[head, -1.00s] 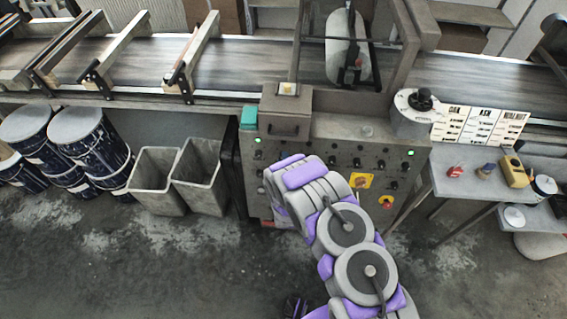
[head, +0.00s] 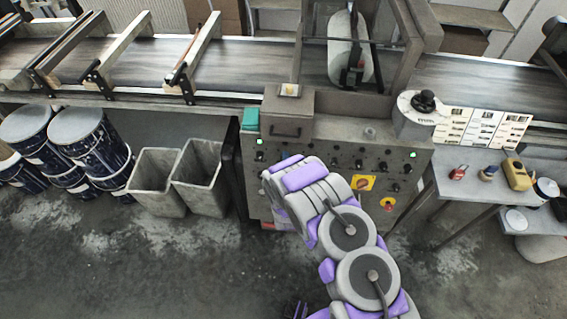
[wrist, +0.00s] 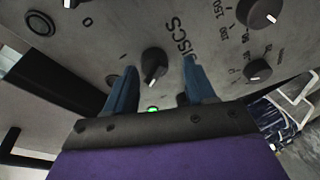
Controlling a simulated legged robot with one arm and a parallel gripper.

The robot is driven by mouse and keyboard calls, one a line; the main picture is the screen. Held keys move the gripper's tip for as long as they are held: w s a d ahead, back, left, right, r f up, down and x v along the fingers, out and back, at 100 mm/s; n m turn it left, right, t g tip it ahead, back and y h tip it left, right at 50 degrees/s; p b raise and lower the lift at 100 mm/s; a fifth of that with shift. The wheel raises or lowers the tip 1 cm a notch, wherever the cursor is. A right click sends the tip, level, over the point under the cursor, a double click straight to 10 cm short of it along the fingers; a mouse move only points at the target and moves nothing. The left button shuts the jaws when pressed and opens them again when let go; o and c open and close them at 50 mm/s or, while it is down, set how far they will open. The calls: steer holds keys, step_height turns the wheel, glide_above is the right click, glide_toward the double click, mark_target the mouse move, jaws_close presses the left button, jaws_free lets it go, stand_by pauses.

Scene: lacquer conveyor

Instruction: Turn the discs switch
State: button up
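The discs switch (wrist: 154,66) is a dark round knob with a pale pointer mark, on a grey panel beside the printed word DISCS (wrist: 178,36) in the wrist view. My gripper (wrist: 160,72) is open, with one blue finger on each side of the knob in the picture. Gaps show between the knob and both fingers; I cannot tell how deep the fingers reach around it. In the head view the control cabinet (head: 330,138) stands at the middle, and my arm hides my gripper and the discs switch.
Other knobs (wrist: 260,12) with number scales sit near the switch. A green lamp (wrist: 153,109) shows between the fingers. In the head view, two grey bins (head: 158,180) and several blue drums (head: 84,135) stand left of the cabinet, and a side table (head: 470,180) stands right.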

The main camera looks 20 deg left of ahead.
steer(key=shift+d, duration=0.2)
steer(key=p+v, duration=0.3)
steer(key=v, duration=1.4)
steer(key=w+d+r+m+g+h, duration=0.3)
steer(key=w+d+r+m+h, duration=0.15)
steer(key=w+m, duration=0.25)
steer(key=s+d+r+m+g, duration=0.3)
steer(key=d+r+m+g, duration=0.25)
steer(key=r, duration=0.65)
steer(key=s+d+r+m+g, duration=0.2)
steer(key=s+d+r, duration=0.4)
steer(key=s, duration=0.4)
steer(key=s+d+r+m+g+h, duration=0.1)
steer(key=s+d+r+m+g, duration=0.1)
steer(key=s+d+r, duration=0.4)
steer(key=s+d+r+m+g+h, duration=0.1)
steer(key=s+d+r+g, duration=0.3)
steer(key=s, duration=1.1)
steer(key=d+r+m, duration=0.1)
steer(key=d+r, duration=0.2)
steer(key=r, duration=0.1)
